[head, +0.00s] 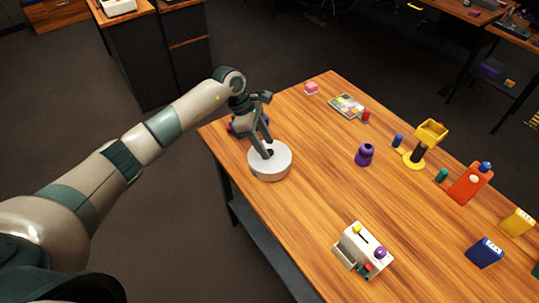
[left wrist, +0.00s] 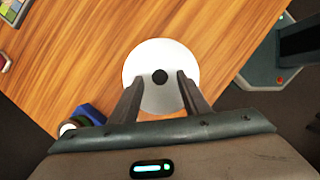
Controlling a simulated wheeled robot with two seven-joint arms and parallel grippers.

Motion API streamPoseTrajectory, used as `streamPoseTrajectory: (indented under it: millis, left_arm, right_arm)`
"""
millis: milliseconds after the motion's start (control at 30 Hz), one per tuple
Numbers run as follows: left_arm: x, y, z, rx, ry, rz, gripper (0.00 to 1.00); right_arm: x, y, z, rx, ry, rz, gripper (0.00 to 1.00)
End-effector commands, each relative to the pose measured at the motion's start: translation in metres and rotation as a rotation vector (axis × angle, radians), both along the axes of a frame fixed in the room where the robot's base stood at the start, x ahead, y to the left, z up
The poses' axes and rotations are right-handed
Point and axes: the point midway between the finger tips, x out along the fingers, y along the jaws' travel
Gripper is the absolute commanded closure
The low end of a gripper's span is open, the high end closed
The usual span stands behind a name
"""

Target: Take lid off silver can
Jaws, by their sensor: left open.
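The silver can (head: 270,174) stands upright near the left edge of the wooden table. Its pale round lid (head: 281,159) lies on top, with a small dark knob in the middle. My left gripper (head: 267,151) is above the lid with its fingers pointing down at the knob. In the left wrist view the lid (left wrist: 160,54) shows from above, and the dark knob (left wrist: 160,76) lies between the tips of my open left gripper (left wrist: 159,80). I cannot tell whether the fingers touch the lid. My right gripper is not in view.
A white box with coloured knobs (head: 361,250) stands at the front. A purple object (head: 364,154) and a yellow stand (head: 414,160) are to the right. The table between is clear.

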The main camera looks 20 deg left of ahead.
Motion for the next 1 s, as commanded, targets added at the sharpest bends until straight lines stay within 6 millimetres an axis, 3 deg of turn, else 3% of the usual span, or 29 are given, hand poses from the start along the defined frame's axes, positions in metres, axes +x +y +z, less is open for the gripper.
streamPoseTrajectory:
  millis: [200,667,867,1000]
  left_arm:
    - [0.0013,-0.0069,-0.0185,-0.001,-0.001,0.001,0.58]
    - [0.0013,-0.0069,-0.0187,0.0,-0.001,0.001,0.58]
    - [0.0013,-0.0068,-0.0187,0.0,-0.001,0.0,1.0]
    - [0.0014,-0.0068,-0.0186,0.0,-0.001,0.0,1.0]
  right_arm:
    - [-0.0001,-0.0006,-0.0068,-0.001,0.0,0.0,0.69]
    - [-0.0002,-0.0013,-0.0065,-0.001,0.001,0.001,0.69]
    - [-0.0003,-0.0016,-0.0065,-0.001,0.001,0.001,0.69]
    - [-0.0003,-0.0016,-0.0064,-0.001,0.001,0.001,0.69]
